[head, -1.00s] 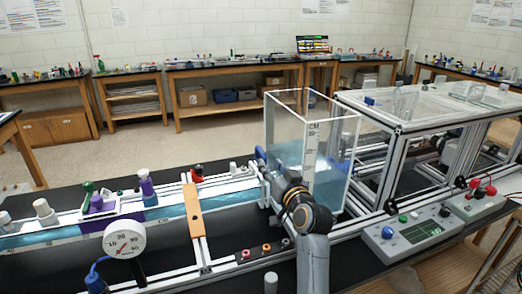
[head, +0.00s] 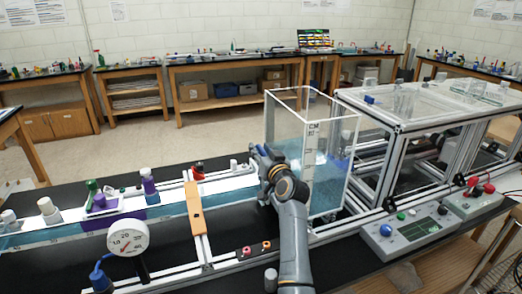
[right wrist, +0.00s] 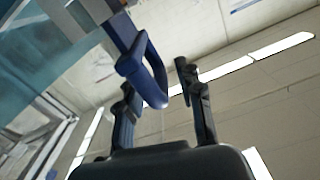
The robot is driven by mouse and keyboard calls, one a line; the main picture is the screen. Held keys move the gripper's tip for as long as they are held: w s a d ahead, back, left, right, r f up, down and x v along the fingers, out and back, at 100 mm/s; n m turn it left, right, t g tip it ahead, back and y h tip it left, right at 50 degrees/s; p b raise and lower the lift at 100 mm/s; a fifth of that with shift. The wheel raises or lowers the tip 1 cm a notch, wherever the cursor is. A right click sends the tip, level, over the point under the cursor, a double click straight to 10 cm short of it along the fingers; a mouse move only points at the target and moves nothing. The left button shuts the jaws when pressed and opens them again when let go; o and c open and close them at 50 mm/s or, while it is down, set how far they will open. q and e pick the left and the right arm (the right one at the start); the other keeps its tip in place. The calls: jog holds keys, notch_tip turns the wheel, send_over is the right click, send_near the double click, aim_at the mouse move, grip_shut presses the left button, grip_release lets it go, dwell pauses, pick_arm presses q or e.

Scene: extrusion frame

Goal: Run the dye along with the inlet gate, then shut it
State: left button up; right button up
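The inlet gate's likely handle is a dark blue loop (right wrist: 150,70), clear in the right wrist view on a blue bar. My right gripper (right wrist: 162,100) is open, with one finger beside the loop and the other apart to its right. Whether the finger touches the loop I cannot tell. In the head view, my right gripper (head: 262,160) is at the left side of the clear water tank (head: 335,165), where the channel (head: 228,190) meets it, and it hides the gate there. My left gripper is out of view.
A round gauge (head: 128,236) stands in front of the channel. An orange-brown crossbar (head: 195,207) spans the channel left of my right arm. A control box (head: 405,232) with buttons is to the right. The black table in front is mostly clear.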

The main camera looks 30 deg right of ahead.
grip_shut()
notch_tip(320, 180, down, 3)
jog(key=shift+r+b, duration=0.15)
jog(key=shift+b, duration=0.75)
jog(key=shift+o, duration=0.3)
grip_release()
jog(key=shift+o, duration=0.5)
jog(key=shift+r, duration=0.1)
